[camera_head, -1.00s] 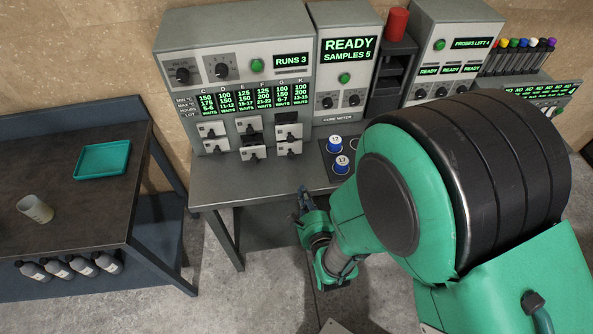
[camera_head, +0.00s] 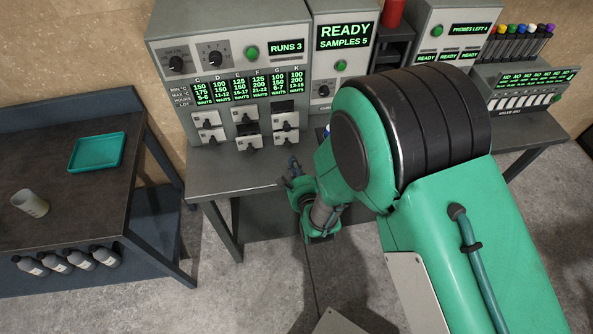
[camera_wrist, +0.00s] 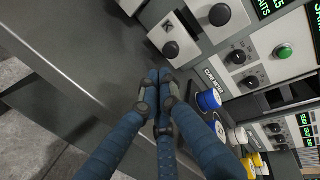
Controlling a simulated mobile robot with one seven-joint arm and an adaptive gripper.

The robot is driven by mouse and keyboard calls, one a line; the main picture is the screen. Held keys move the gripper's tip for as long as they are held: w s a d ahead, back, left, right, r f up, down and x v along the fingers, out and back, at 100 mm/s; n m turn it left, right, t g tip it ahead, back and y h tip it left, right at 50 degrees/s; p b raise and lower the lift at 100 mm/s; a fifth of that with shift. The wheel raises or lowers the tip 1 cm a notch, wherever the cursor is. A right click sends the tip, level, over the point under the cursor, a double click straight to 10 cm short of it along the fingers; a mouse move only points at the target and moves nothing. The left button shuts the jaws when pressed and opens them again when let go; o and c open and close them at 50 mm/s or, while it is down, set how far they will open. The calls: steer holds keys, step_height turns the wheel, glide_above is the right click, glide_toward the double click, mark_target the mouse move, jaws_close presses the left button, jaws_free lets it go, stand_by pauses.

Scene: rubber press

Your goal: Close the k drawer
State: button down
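The drawer block (camera_head: 243,128) on the grey machine has two rows of small white-fronted drawers with black knobs. In the wrist view the K drawer (camera_wrist: 167,27) shows its letter K and a black knob, just beyond my fingertips. I cannot tell exactly how far out it stands. My gripper (camera_wrist: 160,77) has its blue fingers together at the tips, with nothing seen between them. It points at the K drawer's area, apart from the front as far as I can tell.
The bench top (camera_head: 225,175) is clear left of my gripper. The cure machine (camera_head: 343,45) is beside the drawers. A side table (camera_head: 70,180) with a teal tray (camera_head: 96,152) stands left.

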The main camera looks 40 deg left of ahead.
mark_target(288, 138)
steer(key=shift+w+a, duration=1.3)
steer(key=shift+a, duration=0.15)
steer(key=w+a+b, duration=0.3)
steer(key=w+a, duration=0.1)
steer(key=shift+w+a+f, duration=0.1)
steer(key=shift+w+a, duration=0.15)
steer(key=shift+w+a+r, duration=0.15)
steer(key=shift+r, duration=0.1)
steer(key=shift+b, duration=0.3)
steer(key=shift+s+d+f, duration=0.1)
steer(key=shift+s+d, duration=0.4)
steer(key=shift+d, duration=0.05)
steer(key=v, duration=0.8)
steer(key=f+p+v, duration=0.1)
steer(key=v, duration=0.3)
steer(key=shift+s+d+r, duration=0.15)
steer(key=shift+s+d, duration=0.05)
steer(key=shift+d, duration=0.15)
